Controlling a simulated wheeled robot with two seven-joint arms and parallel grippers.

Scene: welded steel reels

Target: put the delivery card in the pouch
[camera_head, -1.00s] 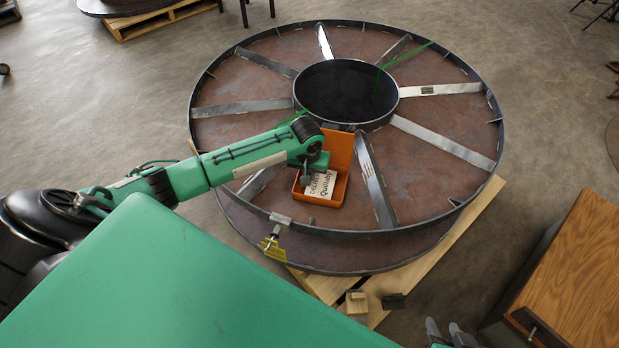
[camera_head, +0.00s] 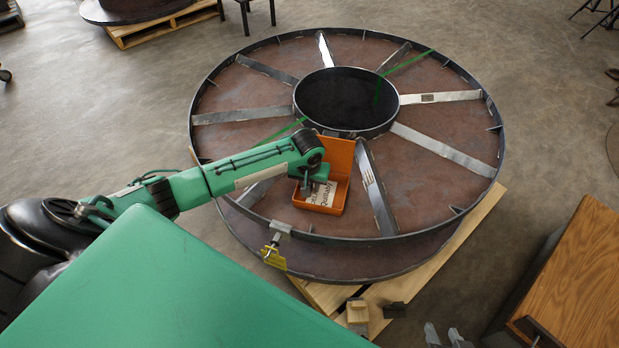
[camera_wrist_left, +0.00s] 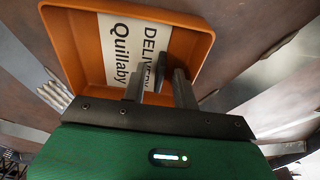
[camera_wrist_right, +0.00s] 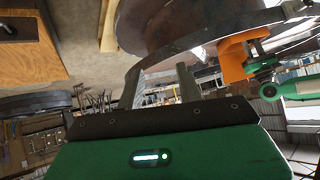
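The white delivery card (camera_head: 321,194), printed "DELIVERY" and "Quillaby", lies in an orange open tray (camera_head: 345,190) with an upright back panel, on the big steel reel (camera_head: 437,190). In the left wrist view the card (camera_wrist_left: 118,52) lies in the orange tray (camera_wrist_left: 70,55), partly hidden by my fingers. My left gripper (camera_head: 306,187) is over the tray; its fingers (camera_wrist_left: 160,86) are apart, one overlapping the card in view. I cannot tell whether they touch it. My right gripper (camera_head: 445,335) is open and empty at the bottom edge. I cannot identify the pouch for certain.
A yellow piece (camera_head: 274,258) hangs from a clamp on the reel's near rim. The reel stands on a wooden pallet (camera_head: 450,250) with small blocks (camera_head: 357,312) at its front. A wooden cabinet (camera_head: 580,270) stands at the right. Raised spokes cross the reel.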

